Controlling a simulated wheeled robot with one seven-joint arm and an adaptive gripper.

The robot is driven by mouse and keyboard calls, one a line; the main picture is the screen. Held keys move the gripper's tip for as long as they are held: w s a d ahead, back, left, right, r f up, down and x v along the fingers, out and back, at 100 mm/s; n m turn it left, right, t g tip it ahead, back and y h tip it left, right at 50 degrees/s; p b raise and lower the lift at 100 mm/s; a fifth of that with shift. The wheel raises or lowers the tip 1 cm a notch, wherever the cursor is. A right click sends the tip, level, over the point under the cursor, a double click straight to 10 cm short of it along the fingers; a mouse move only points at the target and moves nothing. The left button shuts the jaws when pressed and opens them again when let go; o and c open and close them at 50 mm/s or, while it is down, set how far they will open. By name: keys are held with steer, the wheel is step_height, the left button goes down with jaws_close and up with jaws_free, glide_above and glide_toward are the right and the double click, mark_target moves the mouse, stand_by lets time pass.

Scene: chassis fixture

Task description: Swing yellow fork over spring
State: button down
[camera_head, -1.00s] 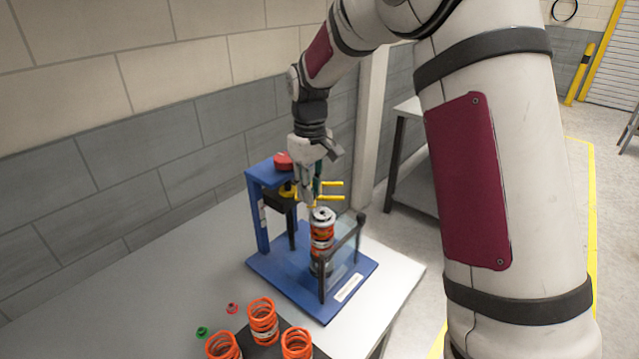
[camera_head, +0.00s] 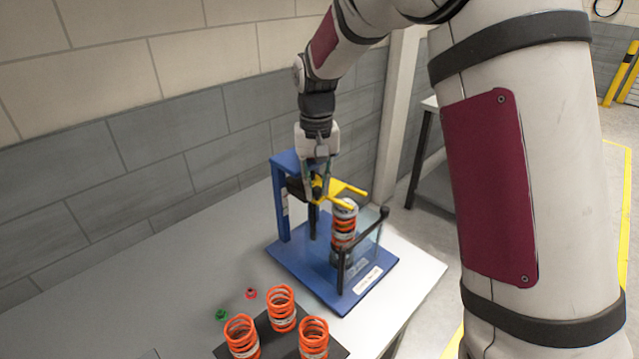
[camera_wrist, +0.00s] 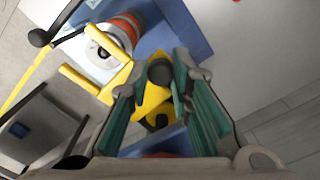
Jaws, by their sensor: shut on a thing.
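The yellow fork (camera_head: 346,187) is a two-pronged piece on the blue press stand (camera_head: 280,205). Its prongs reach out to the right at the top of the orange spring (camera_head: 344,232), which stands upright around a grey damper on the blue base. In the wrist view, the fork (camera_wrist: 150,98) has its prongs pointing to the upper left, and the damper's top (camera_wrist: 101,46) shows by them. My gripper (camera_head: 318,183) points down at the fork; its green-padded fingers are around the fork's dark knob (camera_wrist: 160,71). The exact contact is partly hidden.
A clear guard with a black handle (camera_head: 384,212) stands to the right of the spring. Several loose orange springs (camera_head: 281,308) stand on a dark block in front. A green cap (camera_head: 221,314) and a red cap (camera_head: 251,293) lie on the grey table (camera_head: 180,290).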

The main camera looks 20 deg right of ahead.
stand_by(0.3)
steer(key=c, duration=1.4)
jaws_free()
steer(key=shift+c, duration=0.2)
steer(key=shift+r, duration=0.1)
step_height(320, 180, up, 12)
steer(key=s+d+r+t, duration=0.1)
steer(key=s+r, duration=0.2)
steer(key=s, duration=0.4)
steer(key=s+d+r+t, duration=0.2)
steer(key=s+r, duration=0.1)
steer(key=s, duration=0.5)
steer(key=s+f+n+t, duration=0.1)
steer(key=s+f+t, duration=0.1)
steer(key=s, duration=1.2)
steer(key=shift+d+f+n+t, duration=0.3)
steer(key=shift+d+f, duration=0.15)
steer(key=shift+f, duration=0.45)
